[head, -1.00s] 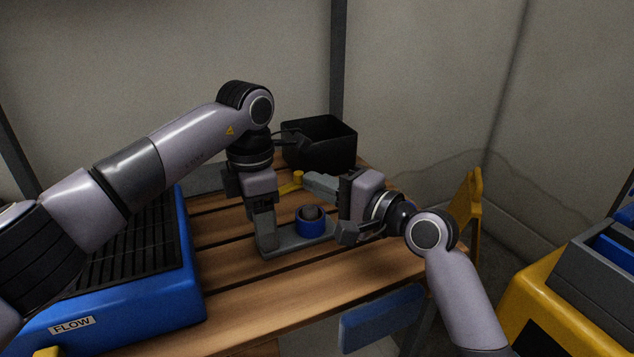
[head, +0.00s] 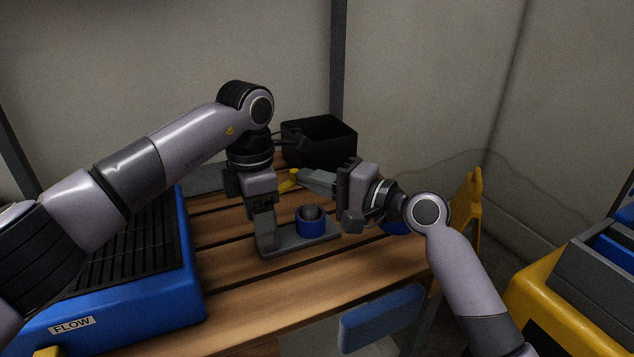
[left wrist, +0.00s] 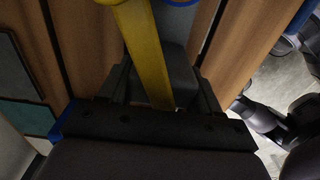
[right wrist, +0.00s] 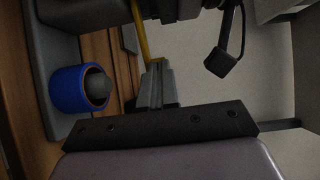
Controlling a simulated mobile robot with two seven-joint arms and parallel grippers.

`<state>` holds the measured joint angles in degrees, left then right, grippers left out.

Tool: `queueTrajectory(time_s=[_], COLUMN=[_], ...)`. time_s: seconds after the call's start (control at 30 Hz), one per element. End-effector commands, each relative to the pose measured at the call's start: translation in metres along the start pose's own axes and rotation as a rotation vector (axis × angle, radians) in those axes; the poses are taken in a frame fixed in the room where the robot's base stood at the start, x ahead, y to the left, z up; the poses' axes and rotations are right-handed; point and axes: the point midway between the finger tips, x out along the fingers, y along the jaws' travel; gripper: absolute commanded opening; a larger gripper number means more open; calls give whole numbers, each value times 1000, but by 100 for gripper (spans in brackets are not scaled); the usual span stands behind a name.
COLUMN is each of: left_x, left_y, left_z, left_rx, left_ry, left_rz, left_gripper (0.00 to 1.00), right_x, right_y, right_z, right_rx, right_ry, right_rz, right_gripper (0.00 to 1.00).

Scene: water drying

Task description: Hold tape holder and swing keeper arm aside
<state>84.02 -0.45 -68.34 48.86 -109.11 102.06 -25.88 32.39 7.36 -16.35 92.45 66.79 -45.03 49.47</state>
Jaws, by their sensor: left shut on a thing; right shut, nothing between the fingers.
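The grey tape holder (head: 290,245) stands on the slatted table with a blue tape roll (head: 311,222) around its hub; the roll also shows in the right wrist view (right wrist: 80,92). My left gripper (head: 263,225) is shut on the holder's upright end at the left. The yellow keeper arm (head: 288,185) points toward the back, turned off to the side of the roll. It runs over the held part in the left wrist view (left wrist: 145,50). My right gripper (head: 308,178) is shut and empty, its fingertips beside the keeper arm's far end; contact is unclear.
A black bin (head: 320,143) stands at the back of the table. A blue unit with a black grille (head: 165,290) is at the left. Another blue object (head: 395,226) lies partly behind my right wrist. The front slats (head: 300,285) are clear.

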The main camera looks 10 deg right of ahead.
Motion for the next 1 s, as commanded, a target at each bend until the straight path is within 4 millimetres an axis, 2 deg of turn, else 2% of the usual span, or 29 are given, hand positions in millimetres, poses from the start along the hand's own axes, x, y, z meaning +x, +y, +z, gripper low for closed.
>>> queueTrajectory(time_s=[0.6,1.0], left_x=[0,0], left_y=[0,0], left_z=[0,0], left_rx=[0,1], left_ry=[-1,0], left_rz=[0,0], left_gripper=[30,30], right_x=[33,59], right_y=[-3,-4], right_z=[-16,-17], right_rx=[-6,-8], right_ry=[-383,-403], right_rz=[-5,-8], right_gripper=[0,0])
